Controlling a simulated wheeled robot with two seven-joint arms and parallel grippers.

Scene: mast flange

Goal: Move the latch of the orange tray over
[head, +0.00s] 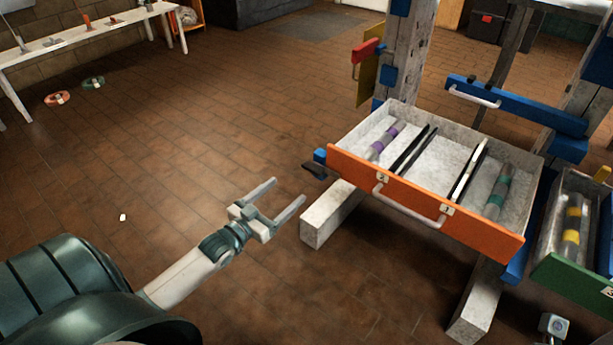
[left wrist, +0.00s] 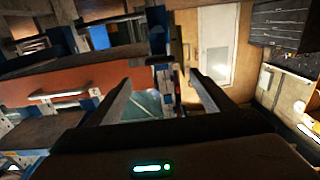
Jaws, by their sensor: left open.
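The orange tray (head: 345,160) is pulled out on its post frame at the right of the head view. Its front carries a white handle (head: 408,207). A blue block with a dark latch lever (head: 314,171) sits at its left front corner. In the left wrist view the orange front (left wrist: 75,80) is at left, and the blue and dark latch assembly (left wrist: 163,82) appears between the fingertips. My left gripper (head: 289,190) is open and empty, left of the latch and apart from it.
The tray holds purple-banded and teal-banded cylinders and dark bars. A green-fronted tray (head: 575,285) stands at right, a blue bar (head: 515,103) behind. A pale foot beam (head: 330,214) lies below the latch. The tiled floor at left is open, with two rings near a bench (head: 75,42).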

